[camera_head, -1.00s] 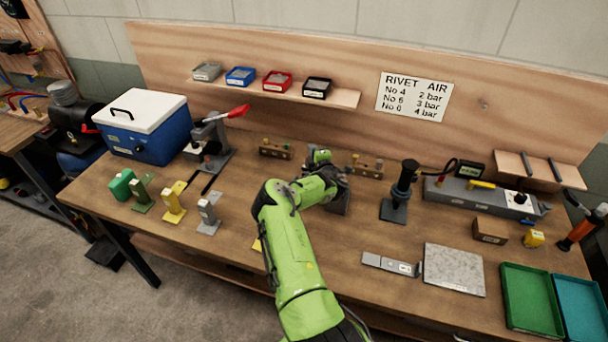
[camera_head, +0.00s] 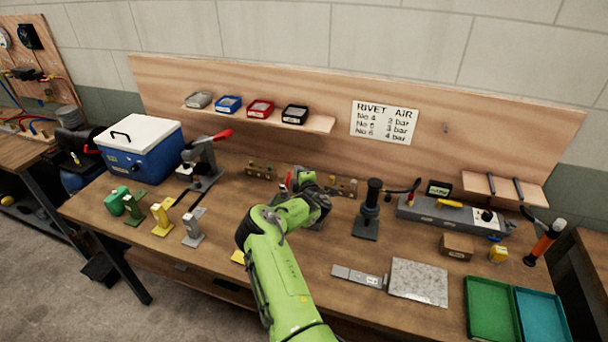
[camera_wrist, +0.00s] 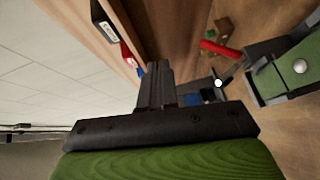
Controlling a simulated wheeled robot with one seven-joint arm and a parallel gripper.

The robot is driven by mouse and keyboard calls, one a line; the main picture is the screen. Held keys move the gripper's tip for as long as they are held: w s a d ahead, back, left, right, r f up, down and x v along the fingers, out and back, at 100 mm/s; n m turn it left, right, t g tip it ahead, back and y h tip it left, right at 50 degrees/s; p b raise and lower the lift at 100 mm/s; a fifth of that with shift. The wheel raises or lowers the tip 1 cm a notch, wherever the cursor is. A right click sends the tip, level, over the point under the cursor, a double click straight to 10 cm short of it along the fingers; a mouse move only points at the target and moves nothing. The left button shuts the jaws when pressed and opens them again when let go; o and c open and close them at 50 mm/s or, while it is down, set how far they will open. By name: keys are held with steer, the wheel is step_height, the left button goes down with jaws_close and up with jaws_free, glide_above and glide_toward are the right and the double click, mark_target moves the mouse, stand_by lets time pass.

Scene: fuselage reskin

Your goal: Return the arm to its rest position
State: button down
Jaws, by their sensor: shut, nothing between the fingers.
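My green arm (camera_head: 275,275) reaches from the bottom of the head view over the middle of the workbench, bent at the elbow. Its wrist (camera_head: 305,195) is above the bench near the small drilled blocks at the back. My gripper's fingers are hard to make out in the head view. In the wrist view my gripper (camera_wrist: 157,75) shows two dark fingers close together, shut and empty. They point toward the shelf edge and bench. What lies directly behind the wrist is hidden.
A blue cooler (camera_head: 140,150) and a red-handled press (camera_head: 203,160) stand left. Small coloured stands (camera_head: 162,218) line the front left. A dark post tool (camera_head: 368,208) stands right of my wrist. Grey plate (camera_head: 418,282), green tray (camera_head: 490,308) and teal tray (camera_head: 540,318) lie front right.

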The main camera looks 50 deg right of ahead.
steer(key=shift+w+f, duration=0.15)
steer(key=shift+w, duration=0.05)
steer(key=shift+s, duration=0.1)
